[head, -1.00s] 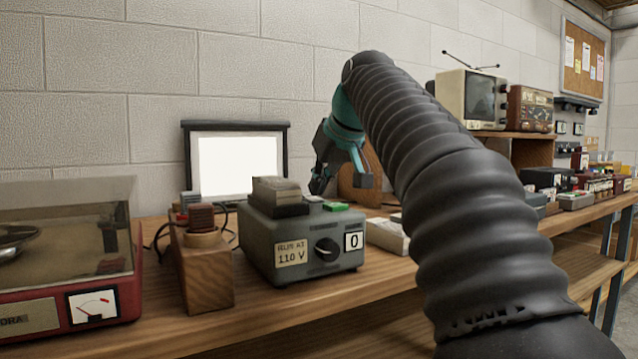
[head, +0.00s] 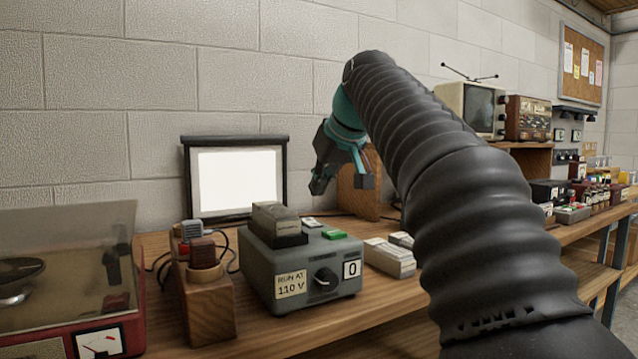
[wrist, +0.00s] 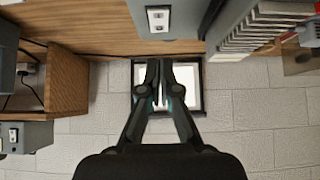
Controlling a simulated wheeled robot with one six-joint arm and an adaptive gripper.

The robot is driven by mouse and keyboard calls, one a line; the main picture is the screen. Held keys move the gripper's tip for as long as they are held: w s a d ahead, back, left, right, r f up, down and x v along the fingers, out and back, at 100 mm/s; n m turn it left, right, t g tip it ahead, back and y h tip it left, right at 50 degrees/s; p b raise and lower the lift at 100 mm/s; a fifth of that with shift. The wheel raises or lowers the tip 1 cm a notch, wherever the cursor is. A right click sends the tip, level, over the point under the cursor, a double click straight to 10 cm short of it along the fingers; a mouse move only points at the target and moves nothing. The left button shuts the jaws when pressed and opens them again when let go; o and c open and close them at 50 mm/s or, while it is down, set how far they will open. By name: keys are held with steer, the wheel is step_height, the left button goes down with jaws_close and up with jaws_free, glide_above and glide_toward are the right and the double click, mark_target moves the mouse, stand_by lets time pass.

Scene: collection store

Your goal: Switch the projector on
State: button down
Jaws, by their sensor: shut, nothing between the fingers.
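A grey box (head: 305,268) stands on the bench with a "RUN AT 110 V" label, a dark knob (head: 326,277), a card reading 0 (head: 352,269) and a green button (head: 334,234) on top. A stack of thin plates (head: 276,221) sits on it. No name marks it as the projector. A bright white screen (head: 237,175) stands behind. My gripper (head: 320,186) is above and behind the box, apart from it. In the wrist view my gripper (wrist: 161,80) is shut and empty, in front of the screen. A grey casing with a pale switch-like plate (wrist: 159,19) shows there too.
A wooden block with a plug (head: 205,290) and cables stands left of the box, beside a red-based turntable (head: 100,340). Pale small boxes (head: 390,258) lie to the right. A wooden upright (head: 358,190) is close behind my gripper.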

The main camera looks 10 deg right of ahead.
steer(key=s+f+v, duration=0.1)
steer(key=v, duration=0.8)
steer(key=shift+s+d+r, duration=0.2)
steer(key=shift+s, duration=0.2)
